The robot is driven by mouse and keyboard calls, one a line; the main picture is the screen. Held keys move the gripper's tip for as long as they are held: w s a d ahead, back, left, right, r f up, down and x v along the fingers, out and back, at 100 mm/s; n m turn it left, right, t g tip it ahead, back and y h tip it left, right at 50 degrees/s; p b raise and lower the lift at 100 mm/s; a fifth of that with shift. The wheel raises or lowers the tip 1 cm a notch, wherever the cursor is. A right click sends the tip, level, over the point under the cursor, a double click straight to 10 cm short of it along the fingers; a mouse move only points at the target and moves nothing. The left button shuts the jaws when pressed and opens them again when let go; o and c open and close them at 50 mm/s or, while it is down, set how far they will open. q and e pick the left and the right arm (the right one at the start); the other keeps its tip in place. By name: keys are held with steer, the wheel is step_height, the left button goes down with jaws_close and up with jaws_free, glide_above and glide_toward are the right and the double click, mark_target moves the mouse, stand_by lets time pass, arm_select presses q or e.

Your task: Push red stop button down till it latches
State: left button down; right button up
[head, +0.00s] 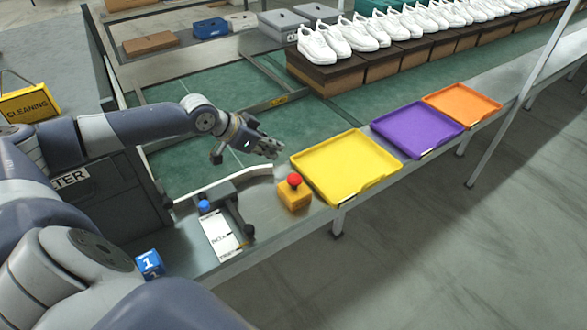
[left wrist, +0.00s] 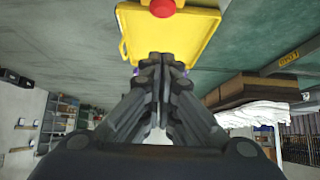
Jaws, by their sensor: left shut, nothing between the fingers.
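The red stop button (head: 294,180) sits on a small yellow-orange box (head: 295,199) on the grey ledge, left of the yellow tray. It looks raised, but I cannot tell its exact height. In the left wrist view the red button (left wrist: 162,7) is at the top edge, partly cut off. My left gripper (head: 276,153) is shut and empty, above and slightly left of the button and apart from it. Its closed fingers (left wrist: 161,62) also show in the left wrist view. My right gripper is not in view.
Yellow (head: 345,165), purple (head: 417,130) and orange (head: 462,103) trays line the ledge to the right. A label device with a blue knob (head: 204,206) stands left of the box. White shoes (head: 322,42) rest on brown boxes behind. The green belt (head: 190,165) is clear nearby.

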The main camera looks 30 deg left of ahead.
arm_select(q)
steer(key=p, duration=0.2)
glide_above(294, 178)
step_height(294, 178, down, 7)
steer(key=shift+f, duration=0.1)
step_height(294, 178, down, 3)
steer(key=shift+r+p, duration=0.2)
steer(key=shift+p, duration=0.35)
steer(key=shift+a+f, duration=0.1)
steer(key=shift+f, duration=0.7)
